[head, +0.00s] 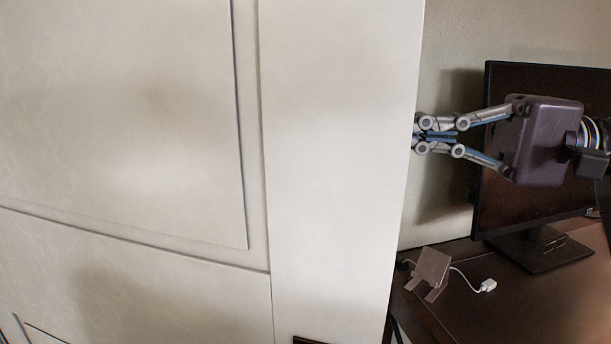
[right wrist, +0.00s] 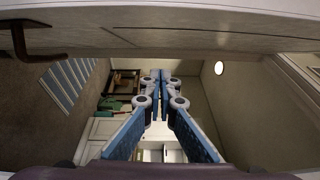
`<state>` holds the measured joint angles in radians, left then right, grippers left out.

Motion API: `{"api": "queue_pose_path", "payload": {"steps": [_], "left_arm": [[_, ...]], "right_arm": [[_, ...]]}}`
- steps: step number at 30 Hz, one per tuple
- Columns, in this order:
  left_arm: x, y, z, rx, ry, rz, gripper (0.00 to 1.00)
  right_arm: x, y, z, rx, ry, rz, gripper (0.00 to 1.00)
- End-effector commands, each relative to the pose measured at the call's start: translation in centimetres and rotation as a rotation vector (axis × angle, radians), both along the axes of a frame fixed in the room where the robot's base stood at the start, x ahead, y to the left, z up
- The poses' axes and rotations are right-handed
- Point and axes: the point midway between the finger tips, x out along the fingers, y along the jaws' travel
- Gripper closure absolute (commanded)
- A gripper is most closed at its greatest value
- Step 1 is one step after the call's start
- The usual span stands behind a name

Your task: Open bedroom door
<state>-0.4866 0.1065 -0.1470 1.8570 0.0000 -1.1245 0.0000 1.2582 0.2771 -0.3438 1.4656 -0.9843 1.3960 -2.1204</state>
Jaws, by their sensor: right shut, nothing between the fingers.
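A large off-white panelled door (head: 340,150) fills the left and middle of the head view. In the right wrist view the door's pale face (right wrist: 200,40) runs across the top, with a dark lever handle (right wrist: 35,45) at the upper left. My right gripper (head: 418,135) comes in from the right with its fingers closed together and empty. Its tips are at the door's right edge; I cannot tell if they touch it. In the right wrist view the gripper (right wrist: 162,76) points along the door, apart from the handle. My left gripper is not in view.
Right of the door, a dark monitor (head: 545,120) stands on a brown desk (head: 540,300), close behind my right gripper. A small stand (head: 430,270) and a white cable plug (head: 488,285) lie there. The right wrist view shows a room with a striped rug (right wrist: 72,82) and white cabinets (right wrist: 97,132).

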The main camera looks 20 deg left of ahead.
Motion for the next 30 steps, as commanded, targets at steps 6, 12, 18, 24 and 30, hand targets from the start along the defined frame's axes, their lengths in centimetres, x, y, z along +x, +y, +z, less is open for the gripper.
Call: {"api": "queue_pose_path", "payload": {"steps": [6,12,18,24,30], "left_arm": [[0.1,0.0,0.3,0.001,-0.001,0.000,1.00],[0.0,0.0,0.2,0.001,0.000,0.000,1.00],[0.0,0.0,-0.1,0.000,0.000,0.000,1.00],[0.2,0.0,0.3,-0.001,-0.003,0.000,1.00],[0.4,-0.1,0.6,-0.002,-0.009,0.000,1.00]], "right_arm": [[-0.7,1.5,-0.4,-0.023,-0.035,0.007,1.00],[-1.9,5.3,-0.4,-0.021,-0.033,0.010,1.00],[-3.1,9.5,-0.3,-0.019,-0.032,0.009,1.00],[-5.6,9.4,-0.4,-0.019,-0.034,0.005,1.00],[-6.8,9.3,-0.3,-0.018,-0.030,0.003,1.00]]}}
